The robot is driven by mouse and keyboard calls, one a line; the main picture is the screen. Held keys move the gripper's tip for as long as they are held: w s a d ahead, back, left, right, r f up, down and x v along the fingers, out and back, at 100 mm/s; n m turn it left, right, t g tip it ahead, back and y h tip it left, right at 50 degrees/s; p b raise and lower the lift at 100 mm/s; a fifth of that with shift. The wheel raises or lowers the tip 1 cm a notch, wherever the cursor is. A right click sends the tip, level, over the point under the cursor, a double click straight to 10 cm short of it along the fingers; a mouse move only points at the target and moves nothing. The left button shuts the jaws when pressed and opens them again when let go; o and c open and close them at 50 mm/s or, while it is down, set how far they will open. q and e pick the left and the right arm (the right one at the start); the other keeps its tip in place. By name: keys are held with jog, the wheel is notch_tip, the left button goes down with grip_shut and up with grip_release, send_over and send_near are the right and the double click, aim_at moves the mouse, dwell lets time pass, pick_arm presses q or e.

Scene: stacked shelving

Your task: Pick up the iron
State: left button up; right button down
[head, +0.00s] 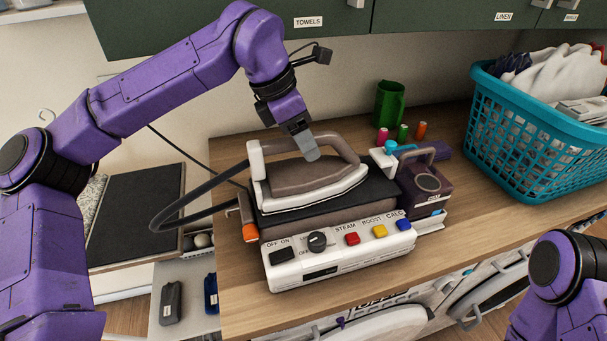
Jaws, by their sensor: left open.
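The iron (305,182) has a brown and white body and an arched brown handle. It rests on the dark top of a steam station (340,258) with a white front panel of coloured buttons. My left gripper (308,148) points down at the iron's handle from above, next to its upper left part. It is open, but one finger hides much of the jaw, and I cannot tell whether it touches the handle. Of my right arm only a purple link shows at the lower right; its gripper is out of view.
A teal laundry basket (535,140) with clothes stands at the right. A green mug (389,104), thread spools (402,132) and a dark purple box (425,187) stand behind and right of the iron. A hose loops left of the station. Green cabinets hang above; bare wooden counter (480,215) lies right.

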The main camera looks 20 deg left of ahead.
aim_at(315, 163)
pick_arm(q)
jog(key=x, duration=0.3)
jog(key=shift+a+f, duration=0.15)
jog(key=shift+a, duration=0.05)
jog(key=shift+s, duration=0.1)
grip_shut()
dwell(1.1)
